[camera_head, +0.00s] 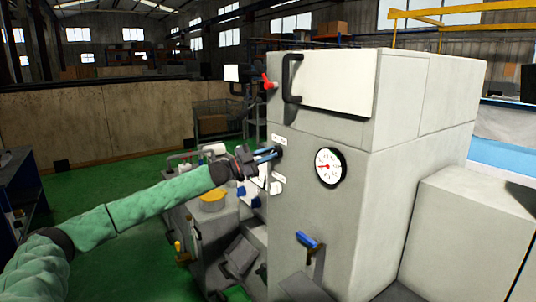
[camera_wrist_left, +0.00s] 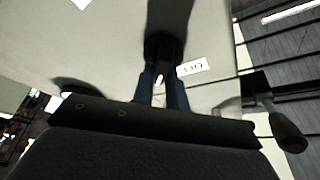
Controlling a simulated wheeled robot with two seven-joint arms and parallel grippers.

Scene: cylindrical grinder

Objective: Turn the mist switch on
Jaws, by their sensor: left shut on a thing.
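A grey machine cabinet (camera_head: 310,205) stands in the middle of the head view. A dark switch knob (camera_head: 279,151) is on its front face, under a small white label whose text is too small to read. My left gripper (camera_head: 272,154) reaches it from the left, its blue fingers shut on the knob. In the left wrist view the two fingers (camera_wrist_left: 163,88) close around the dark knob (camera_wrist_left: 165,46), partly hiding it, with a white label (camera_wrist_left: 193,67) beside it. The knob's turn position cannot be told. My right gripper is not in view.
A round gauge (camera_head: 330,167) is to the right, a blue-handled lever (camera_head: 307,240) below. A black handle (camera_head: 291,79) and red lever (camera_head: 268,82) are above. Green floor (camera_head: 120,250) lies open at left.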

